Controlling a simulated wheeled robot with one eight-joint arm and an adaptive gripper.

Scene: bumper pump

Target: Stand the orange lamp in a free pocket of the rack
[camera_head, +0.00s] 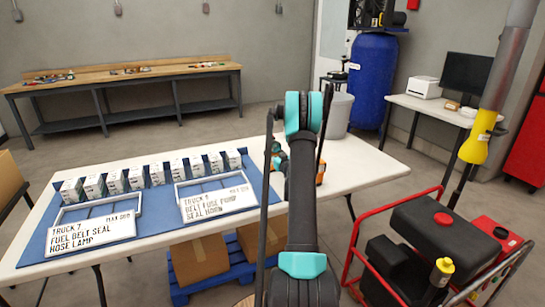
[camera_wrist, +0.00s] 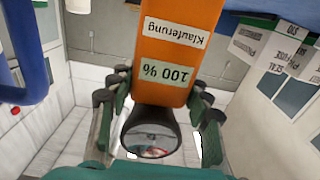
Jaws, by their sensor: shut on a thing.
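The orange lamp (camera_wrist: 178,45) fills the top middle of the wrist view, with labels reading "Klauferung" and "100 %" upside down in the picture. A dark round part with a glassy face (camera_wrist: 150,132) shows below its orange body. My gripper (camera_wrist: 160,98) is shut on the lamp, its fingers on both sides of the body. In the head view my arm hides most of the gripper; a small orange patch (camera_head: 320,172), probably the lamp, shows just right of the arm.
On the white table (camera_head: 365,165), a blue mat (camera_head: 165,205) bears a row of several white boxes (camera_head: 115,182) and two framed trays, labelled Truck 7 (camera_head: 92,232) and Truck 9 (camera_head: 217,203). A red-framed machine (camera_head: 440,230) stands at the right. The table's right end looks clear.

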